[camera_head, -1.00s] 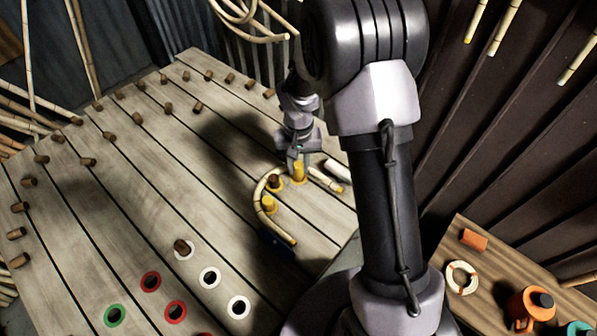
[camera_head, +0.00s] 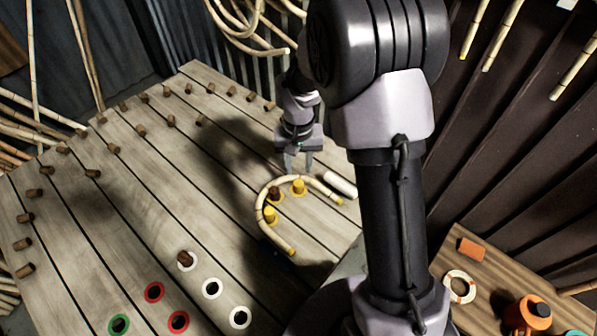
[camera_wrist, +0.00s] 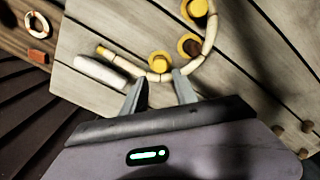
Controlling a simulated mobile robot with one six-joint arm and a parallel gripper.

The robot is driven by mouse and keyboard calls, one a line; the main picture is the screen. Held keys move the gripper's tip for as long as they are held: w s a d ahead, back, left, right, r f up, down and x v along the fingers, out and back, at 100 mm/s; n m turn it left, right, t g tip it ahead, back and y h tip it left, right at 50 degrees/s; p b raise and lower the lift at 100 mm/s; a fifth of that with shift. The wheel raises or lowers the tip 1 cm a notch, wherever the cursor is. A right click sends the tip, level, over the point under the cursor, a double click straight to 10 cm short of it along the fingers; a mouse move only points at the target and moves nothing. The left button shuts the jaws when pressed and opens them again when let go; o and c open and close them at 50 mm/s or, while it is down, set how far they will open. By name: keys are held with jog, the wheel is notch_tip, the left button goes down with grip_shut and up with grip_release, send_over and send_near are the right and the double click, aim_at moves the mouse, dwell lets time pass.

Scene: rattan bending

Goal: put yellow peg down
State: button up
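A yellow peg (camera_head: 298,187) stands upright at a yellow-ringed hole on the plank table, inside the bend of a pale rattan cane (camera_head: 263,195). It also shows in the wrist view (camera_wrist: 159,60), just beyond my fingertips. A second yellow peg (camera_head: 269,215) stands nearer the front of the bend, and a brown peg (camera_head: 274,193) stands between them. My gripper (camera_head: 298,168) is open and empty, above and behind the first yellow peg and apart from it. In the wrist view, my gripper's (camera_wrist: 160,88) two fingers are spread, with the cane just past their tips.
A white cylinder (camera_head: 340,184) lies beside the cane's right end. Several brown pegs stand along the table's left and back edges. Red, green and white ringed holes (camera_head: 211,288) are at the front. A side table (camera_head: 480,275) stands at the lower right.

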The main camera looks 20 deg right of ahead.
notch_tip(320, 180, up, 9)
jog(key=s, duration=0.1)
jog(key=s+a+r+m+t+y, duration=0.1)
jog(key=s+a+r+t, duration=0.1)
jog(key=s+r, duration=0.5)
jog(key=s+a+r+m+t+y, duration=0.1)
jog(key=s+a+r+t, duration=0.1)
jog(key=s+r, duration=0.6)
jog(key=s+t, duration=0.1)
jog(key=s, duration=0.5)
jog(key=shift+s+r+t+p, duration=0.15)
jog(key=shift+t+p, duration=0.2)
jog(key=shift+t, duration=0.05)
